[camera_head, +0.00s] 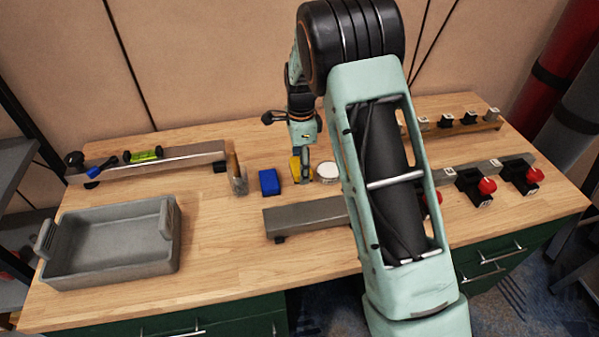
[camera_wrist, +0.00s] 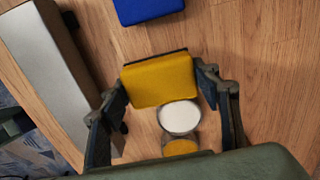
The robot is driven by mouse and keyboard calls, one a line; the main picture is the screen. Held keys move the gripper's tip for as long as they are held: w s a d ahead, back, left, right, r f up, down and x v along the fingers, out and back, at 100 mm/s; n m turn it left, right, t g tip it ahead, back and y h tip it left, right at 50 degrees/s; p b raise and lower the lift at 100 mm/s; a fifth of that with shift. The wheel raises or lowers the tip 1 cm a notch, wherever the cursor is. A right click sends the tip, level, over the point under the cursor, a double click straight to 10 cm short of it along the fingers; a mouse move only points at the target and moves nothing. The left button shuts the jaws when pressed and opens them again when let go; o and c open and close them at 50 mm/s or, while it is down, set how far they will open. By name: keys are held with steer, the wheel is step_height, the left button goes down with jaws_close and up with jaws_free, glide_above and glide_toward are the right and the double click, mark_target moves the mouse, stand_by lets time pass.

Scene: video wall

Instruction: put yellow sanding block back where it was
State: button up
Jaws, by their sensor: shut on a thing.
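The yellow sanding block (camera_head: 296,169) is in my gripper (camera_head: 302,170) near the middle of the workbench. In the wrist view the yellow block (camera_wrist: 160,80) sits between the two fingertips of my gripper (camera_wrist: 161,82), with a dark edge along its far side. The fingers close on its left and right sides. I cannot tell whether its underside touches the bench top. A blue block (camera_head: 269,182) lies just left of it; it also shows at the top of the wrist view (camera_wrist: 148,8).
A white-topped round tin (camera_head: 328,171) stands close right of the yellow block. A grey rail (camera_head: 305,217) lies in front, and a brush (camera_head: 236,170) stands left of the blue block. A grey tray (camera_head: 110,274) fills the front left. Rails with knobs (camera_head: 487,186) are at right.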

steer(key=shift+w+a+f, duration=0.1)
steer(key=shift+w+f, duration=0.4)
steer(key=shift+f, duration=1.55)
steer(key=shift+f, duration=0.1)
steer(key=shift+f, duration=0.2)
steer(key=o, duration=1.1)
steer(key=shift+r, duration=0.1)
steer(key=shift+o, duration=0.2)
step_height(320, 180, up, 12)
steer(key=shift+r, duration=0.2)
